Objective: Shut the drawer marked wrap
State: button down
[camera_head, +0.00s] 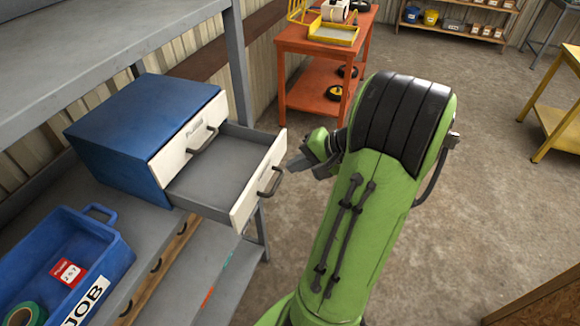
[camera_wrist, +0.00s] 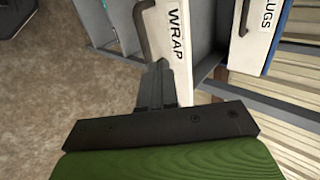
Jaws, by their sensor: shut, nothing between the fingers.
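The blue cabinet (camera_head: 118,125) stands on a grey shelf at the left of the head view. Its lower drawer is pulled well out and looks empty inside; its white front (camera_head: 250,190) has a dark bar handle (camera_head: 270,182). In the wrist view that front (camera_wrist: 187,62) reads WRAP, with the handle (camera_wrist: 143,30) beside the label. The other drawer (camera_head: 188,137), marked PLUGS, is closed above it. My gripper (camera_head: 298,163) is shut and empty, just outside the WRAP front near its far end. In the wrist view the fingertips (camera_wrist: 157,68) overlap the front's edge; I cannot tell whether they touch.
A blue JOB tote (camera_head: 95,262) with a red card and green tape sits on the shelf at lower left. A grey rack post (camera_head: 238,65) stands behind the drawer. An orange cart (camera_head: 300,50) is beyond.

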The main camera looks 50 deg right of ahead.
jog(key=b+x, duration=0.1)
jog(key=x, duration=0.5)
jog(key=shift+w+a+f, duration=0.1)
jog(key=shift+w+f, duration=0.1)
jog(key=p, duration=0.3)
send_near(218, 166)
jog(key=w, duration=0.2)
jog(key=w+a+f, duration=0.1)
jog(key=w, duration=0.1)
jog(key=w+a+f, duration=0.1)
jog(key=w, duration=0.2)
jog(key=shift+a+f, duration=0.1)
jog(key=shift+w+a, duration=0.1)
